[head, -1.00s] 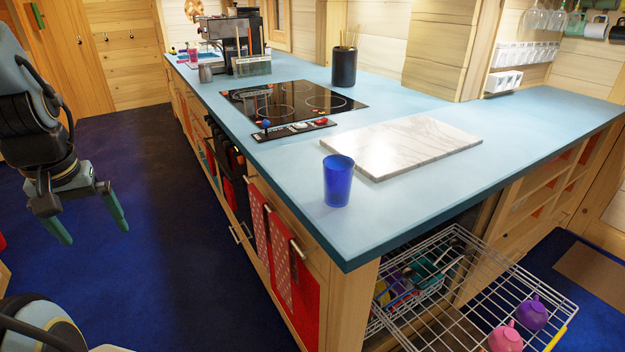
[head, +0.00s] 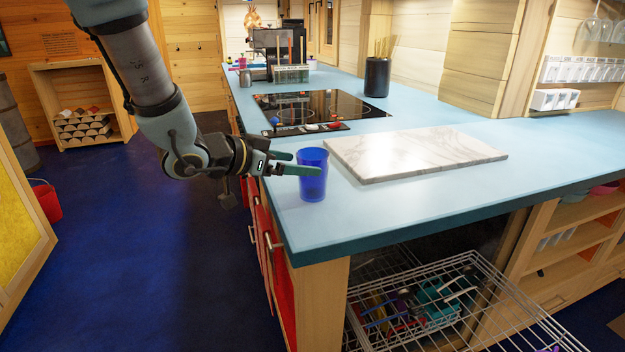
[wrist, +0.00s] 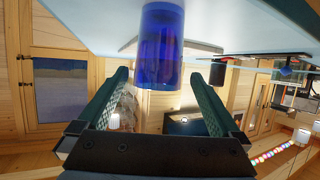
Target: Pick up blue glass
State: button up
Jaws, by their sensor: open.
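The blue glass (head: 312,175) stands upright near the left edge of the blue counter (head: 400,220) in the head view. My gripper (head: 296,163) is at the glass from its left, jaws pointing right, at about the height of the glass's middle. One green finger overlaps the glass in the picture. In the wrist view the glass (wrist: 161,45) shows ahead, in the gap between the two spread fingers of my gripper (wrist: 163,88). The jaws are open, and neither finger visibly touches the glass.
A marble board (head: 415,153) lies just right of the glass. Behind are a black cooktop (head: 310,108) with a small control strip and a black utensil pot (head: 377,77). A pulled-out wire rack (head: 450,300) juts out below the counter. The counter's front corner is clear.

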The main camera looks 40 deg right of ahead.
aim_at(319, 165)
jog(key=x, duration=0.3)
jog(key=p+x, duration=0.1)
jog(key=x, duration=0.3)
jog(key=shift+s+r+p, duration=0.1)
jog(key=shift+s+p, duration=0.1)
jog(key=shift+p, duration=0.2)
jog(key=shift+w+d+f, duration=0.1)
jog(key=shift+d+f, duration=0.2)
jog(key=shift+d, duration=0.25)
jog(key=shift+c, duration=0.4)
